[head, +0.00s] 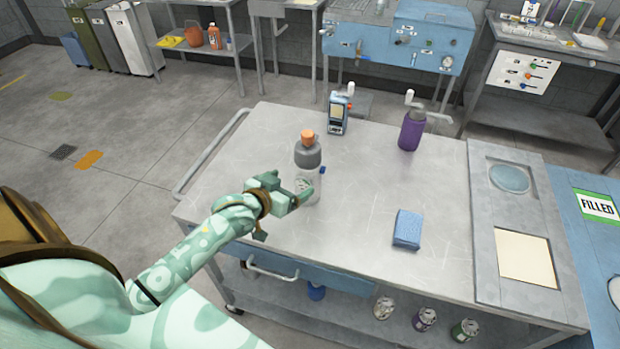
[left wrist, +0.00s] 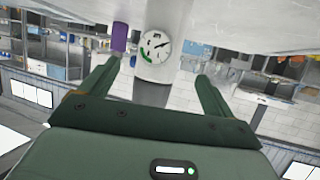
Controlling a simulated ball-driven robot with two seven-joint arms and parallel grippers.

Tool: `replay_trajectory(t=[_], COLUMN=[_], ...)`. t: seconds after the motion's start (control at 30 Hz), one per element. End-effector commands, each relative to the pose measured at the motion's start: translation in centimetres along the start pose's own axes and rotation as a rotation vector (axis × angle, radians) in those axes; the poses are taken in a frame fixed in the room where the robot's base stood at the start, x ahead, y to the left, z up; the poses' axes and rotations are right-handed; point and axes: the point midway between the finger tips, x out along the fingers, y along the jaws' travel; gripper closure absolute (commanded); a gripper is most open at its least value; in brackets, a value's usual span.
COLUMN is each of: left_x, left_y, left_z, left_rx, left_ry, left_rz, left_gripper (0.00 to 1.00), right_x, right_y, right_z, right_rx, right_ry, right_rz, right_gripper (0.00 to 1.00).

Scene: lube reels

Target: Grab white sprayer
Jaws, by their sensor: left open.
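The white sprayer (head: 308,186) stands upright on the grey workbench, with a white body, a green label mark, a grey upper part and an orange top. My left gripper (head: 296,191) is open at its lower body, which it partly hides. In the left wrist view, whose picture is upside down, the white sprayer (left wrist: 158,48) shows beyond and between the spread fingers of the left gripper (left wrist: 156,76). I cannot tell whether a finger touches it. My right gripper is not in view.
The workbench (head: 355,190) also holds a purple bottle (head: 412,131), a blue handheld device (head: 338,114) and a blue sponge-like block (head: 407,229). Several cans stand on the lower shelf. The bench top between the sprayer and the blue block is clear.

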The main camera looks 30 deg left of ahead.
Motion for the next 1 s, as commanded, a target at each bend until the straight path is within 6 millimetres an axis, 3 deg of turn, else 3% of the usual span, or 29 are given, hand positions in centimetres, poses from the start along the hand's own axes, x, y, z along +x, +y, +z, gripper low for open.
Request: replay_trajectory(t=[0.1,0.3,0.6,0.9,1.0], left_x=[2.5,4.3,8.7,9.3,9.3], left_y=[0.0,0.0,0.1,0.1,0.1], left_z=[0.1,0.0,-0.2,-0.4,-0.4], left_rx=[0.0,0.002,0.001,0.002,0.002], left_ry=[0.001,0.0,-0.001,0.0,0.0], left_rz=[0.0,0.0,0.0,0.001,0.0], left_gripper=[0.11,0.11,0.11,0.11,0.39], right_x=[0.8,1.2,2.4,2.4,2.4], right_y=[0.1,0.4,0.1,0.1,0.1], right_z=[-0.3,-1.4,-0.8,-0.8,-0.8], right_rx=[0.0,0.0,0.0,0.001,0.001], right_ry=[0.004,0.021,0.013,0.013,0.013], right_rz=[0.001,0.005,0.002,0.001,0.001], right_gripper=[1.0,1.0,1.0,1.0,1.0])
